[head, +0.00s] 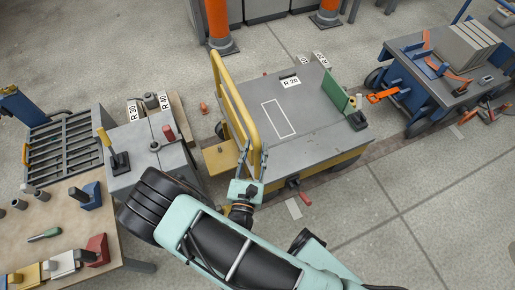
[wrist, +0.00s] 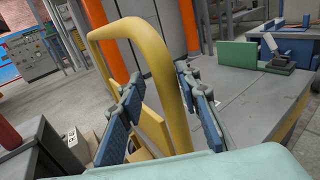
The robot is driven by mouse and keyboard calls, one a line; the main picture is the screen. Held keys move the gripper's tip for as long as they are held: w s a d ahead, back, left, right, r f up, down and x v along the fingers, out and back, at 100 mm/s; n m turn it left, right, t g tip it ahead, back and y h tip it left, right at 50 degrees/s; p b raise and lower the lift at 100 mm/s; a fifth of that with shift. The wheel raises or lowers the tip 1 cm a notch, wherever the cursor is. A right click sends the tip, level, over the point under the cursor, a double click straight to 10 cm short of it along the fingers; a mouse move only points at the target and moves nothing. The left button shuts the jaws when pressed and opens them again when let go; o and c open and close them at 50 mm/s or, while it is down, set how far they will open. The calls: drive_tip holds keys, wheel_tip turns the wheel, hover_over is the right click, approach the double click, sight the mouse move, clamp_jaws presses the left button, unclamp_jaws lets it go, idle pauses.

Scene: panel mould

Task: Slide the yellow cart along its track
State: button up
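The yellow cart (head: 320,133) has a grey flat top, yellow sides and a tall yellow push handle (head: 233,100) at its left end. A red-tipped lever (head: 299,193) sticks out at its near side. A dark track strip (head: 405,142) in the floor runs right from the cart. My gripper (head: 256,160) is at the near post of the handle. In the wrist view the handle (wrist: 177,85) stands between the two blue-padded fingers of my gripper (wrist: 163,92). The fingers are open, with gaps beside the bar; I cannot tell whether either pad touches it.
A grey block station (head: 140,150) with levers stands left of the cart, beside a rack and a wooden workbench (head: 60,225). Orange posts (head: 218,22) stand behind. A blue table with slabs (head: 440,85) stands at the right, near the track. Floor at the lower right is clear.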

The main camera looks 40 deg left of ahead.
sight(256, 140)
drive_tip(key=shift+w+r, duration=0.1)
drive_tip(key=shift+w, duration=0.05)
wheel_tip(256, 140, up, 10)
drive_tip(key=shift+r, duration=0.1)
idle(0.5)
drive_tip(key=shift+f, duration=0.2)
idle(0.4)
